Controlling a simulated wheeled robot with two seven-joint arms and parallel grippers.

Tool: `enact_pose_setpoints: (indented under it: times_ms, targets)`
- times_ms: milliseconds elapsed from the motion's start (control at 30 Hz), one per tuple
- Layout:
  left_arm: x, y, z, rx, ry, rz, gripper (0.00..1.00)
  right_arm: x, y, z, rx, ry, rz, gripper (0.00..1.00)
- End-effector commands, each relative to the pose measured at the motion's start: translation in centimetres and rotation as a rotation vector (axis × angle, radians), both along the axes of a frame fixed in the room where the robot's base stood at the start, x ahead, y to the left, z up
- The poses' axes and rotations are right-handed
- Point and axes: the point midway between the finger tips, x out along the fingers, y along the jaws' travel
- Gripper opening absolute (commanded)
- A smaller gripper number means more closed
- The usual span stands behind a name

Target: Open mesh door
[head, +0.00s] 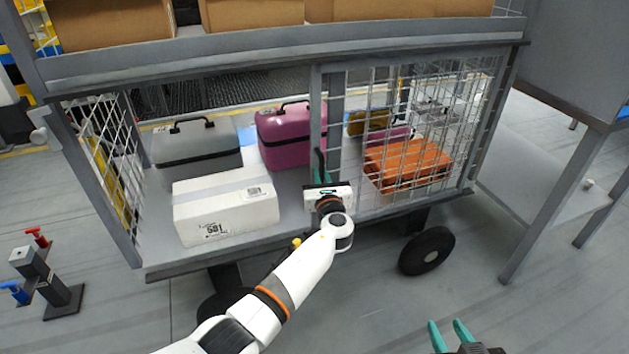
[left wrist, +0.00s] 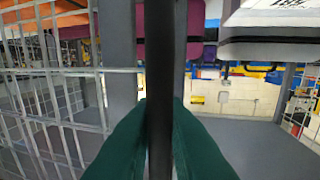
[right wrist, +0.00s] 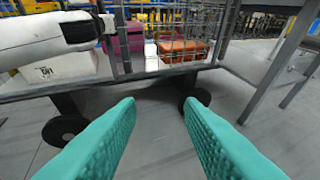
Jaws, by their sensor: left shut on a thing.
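The mesh door (head: 468,100) is a white wire grid across the right half of the cart's front, and the left half is uncovered. Its grid also fills the left of the left wrist view (left wrist: 50,72). A black vertical handle (left wrist: 166,60) stands by the grey post at the grid's left edge. My left gripper (head: 321,170) is shut on this handle, with a green finger on each side of it in the left wrist view. My right gripper (right wrist: 160,110) is open and empty, low in front of the cart; its fingertips show at the bottom of the head view (head: 450,330).
The cart shelf holds a white box (head: 226,208), a grey case (head: 196,147) and a magenta case (head: 290,137). An orange case (head: 408,162) lies behind the mesh. Cardboard boxes (head: 110,22) sit on the deck above. A grey table (head: 560,150) stands at right. The floor before the cart is mostly clear.

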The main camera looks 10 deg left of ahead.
Motion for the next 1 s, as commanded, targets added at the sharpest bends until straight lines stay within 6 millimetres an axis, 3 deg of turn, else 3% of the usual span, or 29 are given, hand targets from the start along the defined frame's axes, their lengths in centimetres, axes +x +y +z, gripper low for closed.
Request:
enact_pose_setpoints:
  times_ms: [367, 400, 500, 867, 1000]
  targets:
    - [0.0, -0.2, -0.1, -0.002, 0.002, -0.002, 0.0, 0.2, 0.1, 0.3, 0.004, -0.018, 0.001, 0.34]
    - [0.0, -0.2, -0.1, -0.002, 0.002, -0.002, 0.14, 0.2, 0.1, 0.3, 0.004, -0.018, 0.001, 0.34]
    - [0.0, -0.2, -0.1, -0.001, 0.003, -0.002, 0.3, 0.2, 0.1, 0.3, 0.004, -0.018, 0.001, 0.34]
    - [-0.1, -0.2, 0.0, 0.0, 0.001, -0.001, 0.31, 0.1, 0.1, 0.3, 0.002, -0.01, 0.001, 0.34]
    - [-1.0, -0.5, 0.1, -0.001, 0.002, -0.001, 0.31, -1.0, -0.5, -1.2, -0.024, 0.1, -0.008, 0.34]
